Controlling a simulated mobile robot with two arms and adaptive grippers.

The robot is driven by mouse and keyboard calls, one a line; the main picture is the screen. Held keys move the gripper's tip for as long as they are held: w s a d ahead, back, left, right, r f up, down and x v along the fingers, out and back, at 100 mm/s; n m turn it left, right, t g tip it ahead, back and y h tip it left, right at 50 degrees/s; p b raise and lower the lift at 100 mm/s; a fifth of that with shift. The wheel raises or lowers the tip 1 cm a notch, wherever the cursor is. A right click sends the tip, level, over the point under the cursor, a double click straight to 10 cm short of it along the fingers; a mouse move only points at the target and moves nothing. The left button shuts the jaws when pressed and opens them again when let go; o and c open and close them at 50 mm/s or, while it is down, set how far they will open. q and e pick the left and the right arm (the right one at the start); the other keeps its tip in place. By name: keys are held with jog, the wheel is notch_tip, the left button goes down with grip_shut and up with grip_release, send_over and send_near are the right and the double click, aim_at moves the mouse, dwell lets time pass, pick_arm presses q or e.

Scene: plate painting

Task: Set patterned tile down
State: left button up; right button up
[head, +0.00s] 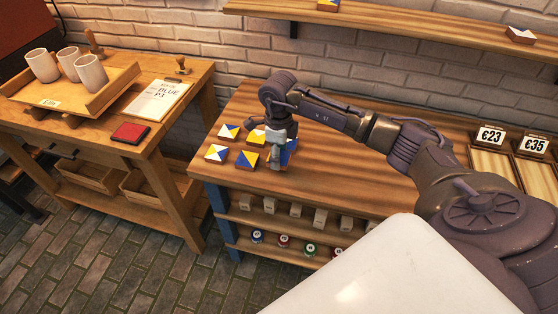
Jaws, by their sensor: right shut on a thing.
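Several patterned tiles lie on the left end of the wooden counter (355,172). Among them are a blue and white tile (229,132), a yellow and white tile (256,137), a white tile with blue and yellow (215,153) and a yellow and blue tile (247,159). My right gripper (276,160) is over the counter beside them, pointing down. It is shut on a patterned tile (291,150), whose blue part shows behind the fingers. I cannot tell whether this tile touches the counter. My left gripper is out of view.
A lower table at left holds a tray (112,84) with several mugs, a notepad (157,101), a red pad (130,133) and stamps. Price signs (490,136) stand at the counter's right. A wall shelf (410,28) holds tiles. The counter's middle is clear.

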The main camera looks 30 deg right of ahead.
notch_tip(320, 180, down, 4)
jog(key=shift+s+r+p, duration=0.1)
jog(key=shift+r+p, duration=0.15)
jog(key=shift+p, duration=0.2)
jog(key=shift+f, duration=0.1)
jog(key=shift+f, duration=0.15)
jog(key=o, duration=1.2)
jog(key=shift+o, duration=0.2)
